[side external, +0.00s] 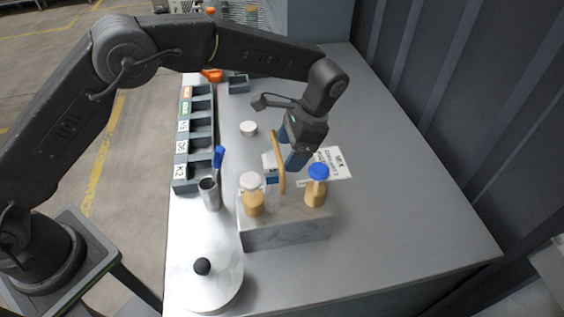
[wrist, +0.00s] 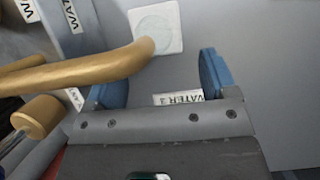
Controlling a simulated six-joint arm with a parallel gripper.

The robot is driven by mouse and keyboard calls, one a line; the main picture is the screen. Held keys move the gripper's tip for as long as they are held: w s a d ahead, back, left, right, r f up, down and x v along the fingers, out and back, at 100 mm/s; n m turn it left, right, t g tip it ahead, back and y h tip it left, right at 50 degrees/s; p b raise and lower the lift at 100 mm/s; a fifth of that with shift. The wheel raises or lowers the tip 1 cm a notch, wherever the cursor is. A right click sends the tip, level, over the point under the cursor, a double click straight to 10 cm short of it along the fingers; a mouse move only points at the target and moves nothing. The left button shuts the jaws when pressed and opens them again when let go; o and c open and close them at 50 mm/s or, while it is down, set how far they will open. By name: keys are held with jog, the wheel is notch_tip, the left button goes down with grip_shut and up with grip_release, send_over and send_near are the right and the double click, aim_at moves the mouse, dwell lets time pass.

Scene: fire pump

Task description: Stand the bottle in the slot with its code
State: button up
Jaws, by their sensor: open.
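Two tan bottles stand at the grey caddy (side external: 285,234): a white-capped one (side external: 253,203) on the left and a blue-capped one (side external: 316,190) on the right. I cannot read a code on either. The slot rack (side external: 178,172) is at the left table edge, its compartments labelled; the nearest label looks like K2. My gripper (side external: 284,165) is behind the caddy's wooden handle (side external: 279,165), pointing down. In the wrist view its blue fingers (wrist: 161,84) are apart with no bottle between them. The handle (wrist: 80,72) crosses in from the left there.
A printed sheet (side external: 334,164) lies right of my gripper. A metal cup (side external: 209,194) with a blue-topped item stands left of the caddy. A black-knobbed round lid (side external: 208,285) is in front. A white disc (side external: 248,128) lies behind. The table's right side is clear.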

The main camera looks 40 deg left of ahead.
jog(key=shift+x, duration=2.6)
jog(key=c, duration=1.1)
jog(key=shift+w+a, duration=0.1)
